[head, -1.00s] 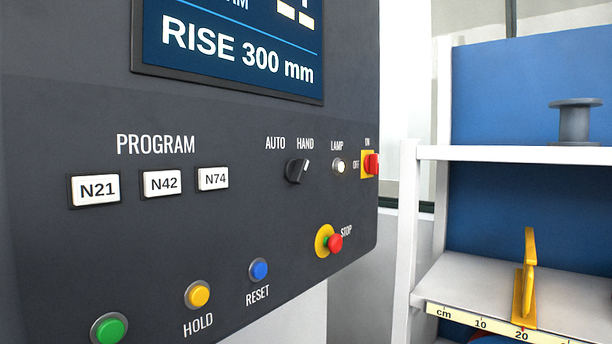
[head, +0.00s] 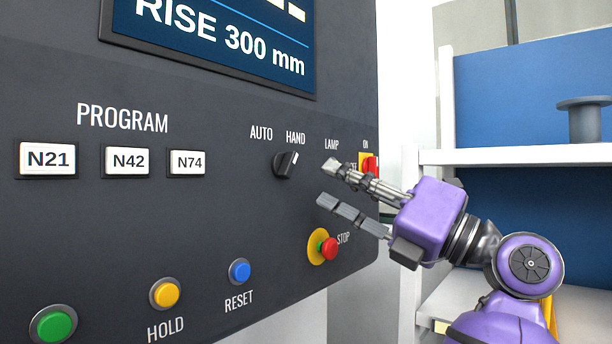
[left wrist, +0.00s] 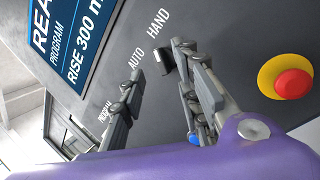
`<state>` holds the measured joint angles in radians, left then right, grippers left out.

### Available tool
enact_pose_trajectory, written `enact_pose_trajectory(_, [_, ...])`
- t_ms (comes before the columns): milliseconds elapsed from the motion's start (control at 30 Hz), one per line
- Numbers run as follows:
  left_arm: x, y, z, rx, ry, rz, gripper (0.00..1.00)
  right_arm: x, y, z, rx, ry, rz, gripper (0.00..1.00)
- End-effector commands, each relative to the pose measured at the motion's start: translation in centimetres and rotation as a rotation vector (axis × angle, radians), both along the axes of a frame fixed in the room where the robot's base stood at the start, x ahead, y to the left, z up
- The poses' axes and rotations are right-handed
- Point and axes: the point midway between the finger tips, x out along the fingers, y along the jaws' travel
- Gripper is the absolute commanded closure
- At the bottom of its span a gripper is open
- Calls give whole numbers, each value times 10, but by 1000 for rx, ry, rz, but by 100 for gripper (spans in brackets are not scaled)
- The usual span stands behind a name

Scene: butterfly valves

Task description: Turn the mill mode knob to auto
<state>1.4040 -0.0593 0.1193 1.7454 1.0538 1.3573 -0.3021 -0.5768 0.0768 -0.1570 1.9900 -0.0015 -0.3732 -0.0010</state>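The mill mode knob (head: 286,164) is a black selector on the dark panel, under the AUTO and HAND labels. Its white mark points up and right, toward HAND. My left gripper (head: 328,184) is open and empty, to the right of the knob and apart from it, with its fingers pointing left toward the panel. In the left wrist view the knob (left wrist: 166,62) shows beyond the gap between the open fingertips of my left gripper (left wrist: 162,70). My right gripper is in neither view.
A red stop button (head: 328,248) on a yellow base sits below my left gripper. My upper finger covers the lamp and part of the red on/off switch (head: 371,165). Program buttons lie left of the knob, the blue reset button (head: 239,271) below it. A white shelf (head: 530,156) stands right.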

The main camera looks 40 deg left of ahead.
Motion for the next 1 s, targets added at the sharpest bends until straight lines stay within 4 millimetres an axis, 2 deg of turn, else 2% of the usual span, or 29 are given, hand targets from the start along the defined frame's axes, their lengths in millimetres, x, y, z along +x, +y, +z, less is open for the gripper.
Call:
enact_pose_trajectory(100, [-9, -3, 15, -189, -99, -66, 70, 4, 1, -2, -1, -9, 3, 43])
enact_pose_trajectory(200, [-14, -6, 22, -301, -148, -111, 70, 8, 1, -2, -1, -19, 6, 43])
enact_pose_trajectory(400, [-18, -7, 28, -392, -180, -153, 70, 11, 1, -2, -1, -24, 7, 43])
enact_pose_trajectory(800, [-15, 51, 30, -393, -183, -153, 70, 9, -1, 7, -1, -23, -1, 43])
enact_pose_trajectory(1000, [-13, 65, 29, -393, -182, -154, 70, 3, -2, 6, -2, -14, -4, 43])
